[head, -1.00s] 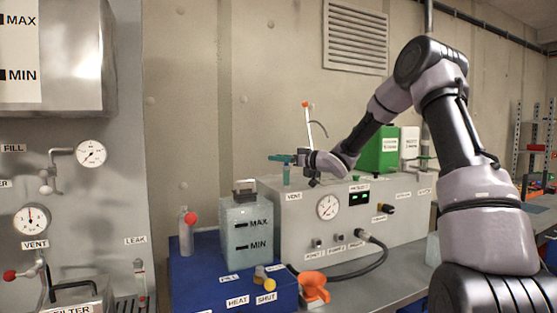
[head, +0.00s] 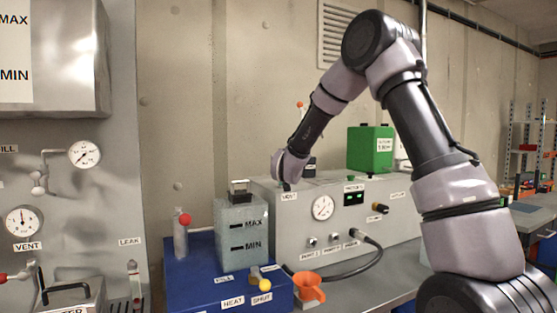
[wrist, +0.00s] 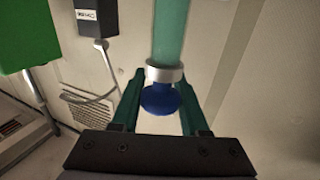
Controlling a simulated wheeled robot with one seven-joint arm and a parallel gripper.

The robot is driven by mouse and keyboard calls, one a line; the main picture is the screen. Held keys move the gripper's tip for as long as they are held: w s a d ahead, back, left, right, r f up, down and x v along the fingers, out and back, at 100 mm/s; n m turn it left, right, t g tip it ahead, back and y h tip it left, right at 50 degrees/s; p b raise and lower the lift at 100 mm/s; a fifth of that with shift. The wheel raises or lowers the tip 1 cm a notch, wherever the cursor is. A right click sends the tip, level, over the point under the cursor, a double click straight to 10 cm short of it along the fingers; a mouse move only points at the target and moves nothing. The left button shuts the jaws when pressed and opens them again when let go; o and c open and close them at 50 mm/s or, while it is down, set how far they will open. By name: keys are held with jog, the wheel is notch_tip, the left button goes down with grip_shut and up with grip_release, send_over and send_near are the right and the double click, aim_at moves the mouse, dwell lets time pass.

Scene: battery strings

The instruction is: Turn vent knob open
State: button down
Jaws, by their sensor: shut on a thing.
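My gripper (wrist: 161,77) is shut on a blue knob (wrist: 160,100) in the wrist view, one green finger on each side. The knob joins a pale grey collar (wrist: 164,72) and a teal stem (wrist: 167,32) that runs out of the top of the picture. In the head view my gripper (head: 288,184) is above the left end of the grey unit (head: 390,228), just over a VENT label (head: 289,196). There, my wrist hides the knob and stem. The knob's turn angle cannot be told.
A green box (head: 367,150) stands on the unit's right part. A grey MAX/MIN tank (head: 240,262) stands to the left on a blue base (head: 185,282), near an orange funnel (head: 307,289). A black hose (head: 350,275) curves in front. Another VENT label (head: 28,247) is on the left panel.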

jog(key=m+h, duration=0.2)
jog(key=h, duration=0.1)
jog(key=d+m+g+h, duration=0.1)
jog(key=m+h, duration=0.1)
jog(key=h, duration=0.2)
jog(key=shift+s+r+m+g, duration=0.1)
jog(key=shift+m+g, duration=0.2)
jog(key=shift+m, duration=0.1)
jog(key=shift+d, duration=0.15)
jog(key=shift+c, duration=2.1)
grip_release()
jog(key=v, duration=1.1)
